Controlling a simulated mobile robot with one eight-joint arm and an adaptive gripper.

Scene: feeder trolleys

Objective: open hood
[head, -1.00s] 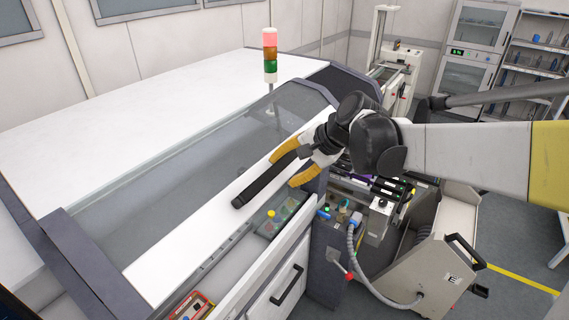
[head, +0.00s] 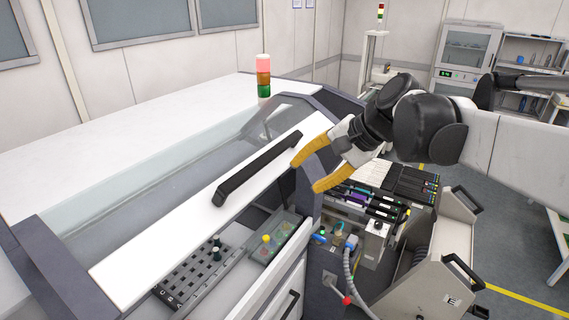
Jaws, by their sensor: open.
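The hood (head: 190,215) is a panel with a white front strip and a clear window on the white machine. It is raised part way, with an open gap under its front edge. Its long black handle (head: 255,167) runs along the white strip. My gripper (head: 306,173) has its orange fingers apart, with nothing between them. It is at the right end of the hood, just below the handle's far end. The upper finger overlaps the hood's edge in the picture; I cannot tell whether it touches.
Under the hood lie a perforated tray (head: 190,275) and a small bin (head: 288,232) with coloured pieces. A red-orange-green signal tower (head: 263,77) stands behind. A feeder trolley (head: 435,265) stands right of the machine. Grey floor is free further right.

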